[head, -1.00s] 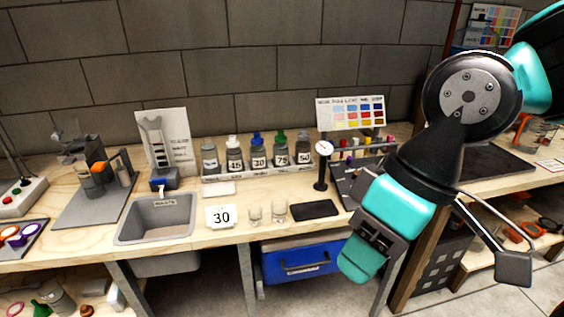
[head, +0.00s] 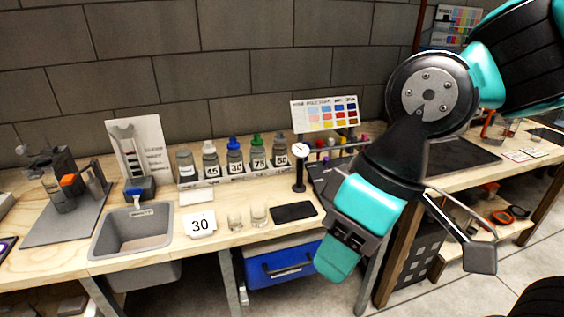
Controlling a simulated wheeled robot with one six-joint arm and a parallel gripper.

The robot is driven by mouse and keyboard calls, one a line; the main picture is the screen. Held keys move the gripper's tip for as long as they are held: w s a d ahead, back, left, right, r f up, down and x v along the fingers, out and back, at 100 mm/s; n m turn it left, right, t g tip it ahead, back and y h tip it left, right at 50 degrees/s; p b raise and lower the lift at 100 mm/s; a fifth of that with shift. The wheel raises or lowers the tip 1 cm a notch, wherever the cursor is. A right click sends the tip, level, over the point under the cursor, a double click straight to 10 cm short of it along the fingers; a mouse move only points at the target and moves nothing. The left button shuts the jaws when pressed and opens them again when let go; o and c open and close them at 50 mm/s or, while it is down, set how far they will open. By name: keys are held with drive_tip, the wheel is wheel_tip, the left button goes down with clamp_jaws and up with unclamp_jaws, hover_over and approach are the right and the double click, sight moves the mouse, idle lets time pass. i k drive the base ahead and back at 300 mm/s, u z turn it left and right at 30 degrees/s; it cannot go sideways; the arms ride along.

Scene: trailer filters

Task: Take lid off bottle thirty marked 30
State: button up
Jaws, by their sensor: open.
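Bottle thirty (head: 235,163) stands upright in the bottle rack on the bench, its label reading 30. Its blue lid (head: 234,143) is on top. It stands between the white-lidded bottle marked 45 (head: 211,166) and the green-lidded bottle marked 75 (head: 259,159). My gripper (head: 342,258) is at the right, in front of the bench edge, pointing down. It is open and empty, well apart from the bottle. The tips are partly hard to make out.
A sink (head: 133,233) is at the left. A card marked 30 (head: 200,224), two small glasses (head: 247,219) and a black pad (head: 293,211) lie before the rack. A round-faced gauge on a stand (head: 300,168) is right of the rack. A blue box (head: 283,264) sits below.

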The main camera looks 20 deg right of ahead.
sight(233, 146)
drive_tip(key=u, duration=0.4)
drive_tip(key=i, duration=1.45)
